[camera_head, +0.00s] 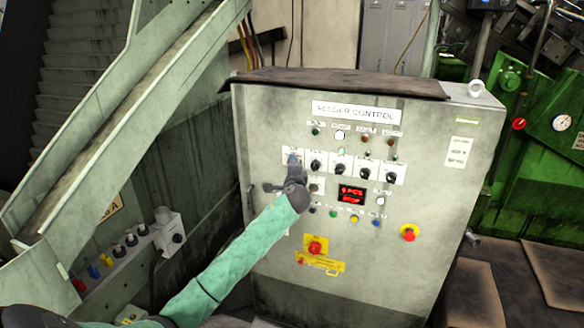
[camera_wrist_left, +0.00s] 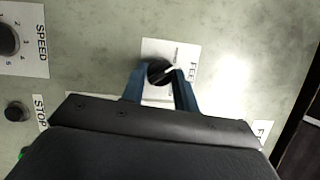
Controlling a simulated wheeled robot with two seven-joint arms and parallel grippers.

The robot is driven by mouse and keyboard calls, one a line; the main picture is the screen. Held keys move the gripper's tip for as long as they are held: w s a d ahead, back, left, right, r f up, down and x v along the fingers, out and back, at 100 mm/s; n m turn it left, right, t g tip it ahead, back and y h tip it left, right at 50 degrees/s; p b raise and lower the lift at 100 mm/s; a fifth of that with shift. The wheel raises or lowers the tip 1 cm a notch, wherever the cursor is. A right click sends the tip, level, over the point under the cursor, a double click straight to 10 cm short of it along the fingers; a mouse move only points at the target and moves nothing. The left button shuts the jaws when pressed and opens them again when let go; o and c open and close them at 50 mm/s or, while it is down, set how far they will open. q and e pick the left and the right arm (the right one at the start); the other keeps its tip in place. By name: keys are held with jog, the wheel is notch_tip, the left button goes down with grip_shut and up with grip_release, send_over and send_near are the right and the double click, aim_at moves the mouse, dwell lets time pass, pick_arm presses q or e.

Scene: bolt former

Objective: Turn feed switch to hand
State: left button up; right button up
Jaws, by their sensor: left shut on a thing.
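The feed switch (camera_wrist_left: 158,71) is a black rotary knob with a white pointer mark on a white plate, and part of the word FEED shows beside it in the left wrist view. My left gripper (camera_wrist_left: 160,80) has its two blue fingers on either side of the knob, shut on it. In the head view my left gripper (camera_head: 293,161) is at the leftmost plate of the upper knob row on the feeder control cabinet (camera_head: 270,120). There the gripper mostly hides the knob. The plate's position words are too small to read. My right gripper is not in view.
Several black knobs (camera_head: 340,169) continue the row to the right. Below are a red lit display (camera_head: 351,193), small coloured buttons, a red-yellow rotary switch (camera_head: 315,247) and a red mushroom button (camera_head: 409,233). In the wrist view, a SPEED knob (camera_wrist_left: 8,40) is at left.

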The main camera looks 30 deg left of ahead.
pick_arm(q)
jog(key=shift+n, duration=0.6)
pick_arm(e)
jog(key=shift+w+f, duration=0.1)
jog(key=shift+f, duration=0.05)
pick_arm(q)
jog(key=o, duration=1)
jog(key=shift+c, duration=0.2)
jog(key=b+v, duration=0.2)
jog(key=v, duration=0.5)
jog(key=shift+s+d, duration=0.2)
jog(key=shift+s, duration=0.1)
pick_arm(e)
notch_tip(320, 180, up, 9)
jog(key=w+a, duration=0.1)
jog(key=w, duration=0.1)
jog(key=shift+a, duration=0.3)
pick_arm(q)
jog(key=shift+r, duration=0.1)
